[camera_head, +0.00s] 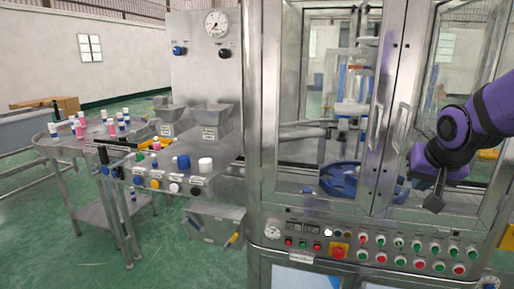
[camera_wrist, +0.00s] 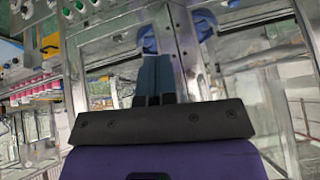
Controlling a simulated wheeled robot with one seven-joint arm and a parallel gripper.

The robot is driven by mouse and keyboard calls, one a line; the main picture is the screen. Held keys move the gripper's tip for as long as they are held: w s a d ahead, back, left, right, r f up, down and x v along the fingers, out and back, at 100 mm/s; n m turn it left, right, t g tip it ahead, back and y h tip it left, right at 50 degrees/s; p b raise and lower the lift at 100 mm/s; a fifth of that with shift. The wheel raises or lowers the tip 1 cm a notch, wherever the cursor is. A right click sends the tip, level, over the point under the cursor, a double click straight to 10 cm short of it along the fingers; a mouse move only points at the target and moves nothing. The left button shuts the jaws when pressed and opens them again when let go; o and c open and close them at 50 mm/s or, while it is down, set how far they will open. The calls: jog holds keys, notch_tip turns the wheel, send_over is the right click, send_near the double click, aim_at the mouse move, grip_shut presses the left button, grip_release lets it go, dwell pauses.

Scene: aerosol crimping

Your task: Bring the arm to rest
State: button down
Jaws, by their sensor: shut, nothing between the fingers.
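My gripper (camera_head: 435,203) hangs at the right of the head view, at the end of my purple and black arm. Its fingers are together and point down, with nothing between them. In the wrist view my gripper (camera_wrist: 155,75) shows from behind, its two dark fingers side by side. It is in front of the right glass door of the steel crimping machine (camera_head: 254,120); I cannot tell the exact gap.
The machine's control panel (camera_head: 380,250) with several coloured buttons lies below the doors. A blue rotary fixture (camera_head: 340,180) is inside. At left stands a steel table (camera_head: 75,150) with several pink and blue-capped cans. Green floor (camera_head: 55,215) is open at the lower left.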

jog(key=s+a+r+n, duration=0.2)
jog(key=s+r, duration=0.1)
jog(key=s, duration=0.6)
jog(key=s+a+r+n+g+y, duration=0.1)
jog(key=s+a+r+n, duration=0.1)
jog(key=s, duration=0.8)
jog(key=shift+a+r, duration=0.6)
dwell(0.9)
